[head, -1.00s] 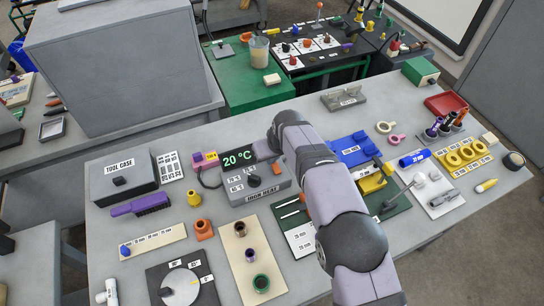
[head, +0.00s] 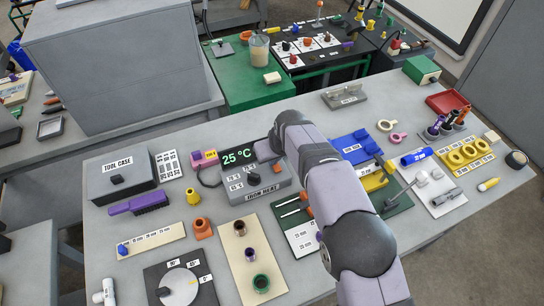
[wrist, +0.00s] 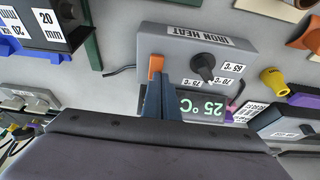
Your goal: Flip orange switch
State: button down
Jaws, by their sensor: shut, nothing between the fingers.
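The grey iron heat box (head: 240,196) stands in the middle of the bench, with a black knob and a lit display (head: 238,156) reading 25 °C. In the wrist view the orange switch (wrist: 155,66) stands up on the box, left of the black knob (wrist: 203,66). My gripper (wrist: 158,82) is shut and empty, its blue-grey fingertips right at the orange switch. They overlap its lower part in the picture, so I cannot tell whether they touch. In the head view my arm's end covers the box's back right corner.
A tool case (head: 122,175) and a purple brush (head: 138,204) lie left of the box. A yellow cone piece (head: 193,197) stands close to its left side. A green board (head: 300,222) with rods lies in front, on the right.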

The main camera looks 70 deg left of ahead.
jog(key=shift+d, duration=0.15)
jog(key=p+v, duration=0.1)
jog(key=v, duration=0.1)
jog(key=a+p+v, duration=0.1)
jog(key=v, duration=0.1)
jog(key=shift+d+r, duration=0.15)
jog(key=shift+r, duration=0.35)
jog(key=shift+d+r+b, duration=0.25)
jog(key=shift+b, duration=0.3)
notch_tip(320, 180, up, 8)
jog(key=b, duration=0.3)
send_over(275, 169)
jog(key=d, duration=0.4)
jog(key=shift+a, duration=0.2)
jog(key=shift+a+f+b, duration=0.1)
jog(key=shift+a+b, duration=0.05)
jog(key=shift+b, duration=0.15)
jog(key=shift+a+r+b, duration=0.25)
jog(key=shift+a+b, duration=0.15)
jog(key=shift+b, duration=0.2)
